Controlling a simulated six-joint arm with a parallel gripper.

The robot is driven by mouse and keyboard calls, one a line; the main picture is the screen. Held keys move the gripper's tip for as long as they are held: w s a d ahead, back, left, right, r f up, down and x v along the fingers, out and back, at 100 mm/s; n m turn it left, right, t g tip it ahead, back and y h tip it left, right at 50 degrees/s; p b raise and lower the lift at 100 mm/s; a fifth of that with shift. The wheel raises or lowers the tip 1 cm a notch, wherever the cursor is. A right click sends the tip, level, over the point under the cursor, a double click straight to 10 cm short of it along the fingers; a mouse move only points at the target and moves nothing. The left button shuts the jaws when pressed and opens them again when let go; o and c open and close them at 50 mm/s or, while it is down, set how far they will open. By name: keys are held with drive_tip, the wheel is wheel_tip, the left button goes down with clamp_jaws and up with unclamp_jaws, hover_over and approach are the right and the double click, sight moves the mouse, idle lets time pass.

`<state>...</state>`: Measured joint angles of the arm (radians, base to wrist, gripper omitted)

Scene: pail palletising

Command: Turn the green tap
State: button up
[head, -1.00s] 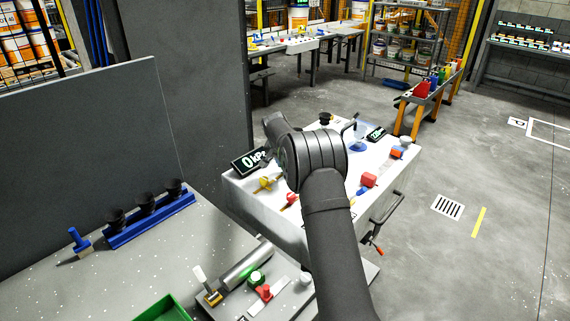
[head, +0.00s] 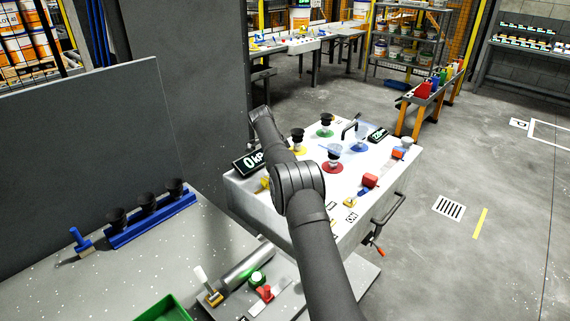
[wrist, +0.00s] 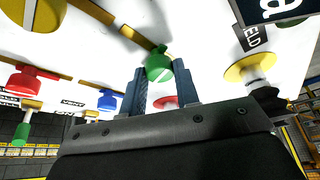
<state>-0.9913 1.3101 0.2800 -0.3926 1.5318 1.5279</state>
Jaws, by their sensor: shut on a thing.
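The green tap (wrist: 158,65) shows in the wrist view, under the white panel among yellow pipes. My gripper (wrist: 160,85) has its two dark fingers on either side of the tap and is shut on it. The tap's lower part is partly hidden between the fingers. In the head view my arm covers the left part of the white console (head: 238,195), and neither the gripper nor this tap can be made out there.
In the wrist view a red tap (wrist: 32,83) and a blue tap (wrist: 107,100) sit left of my gripper, and a yellow disc (wrist: 240,70) right. In the head view, black cups stand on the console beside my arm, near a display (head: 248,162).

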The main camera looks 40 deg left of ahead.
drive_tip(key=shift+m+h, duration=0.3)
drive_tip(key=shift+m, duration=0.3)
drive_tip(key=shift+g, duration=0.3)
drive_tip(key=o, duration=1)
drive_tip(key=shift+c, duration=0.2)
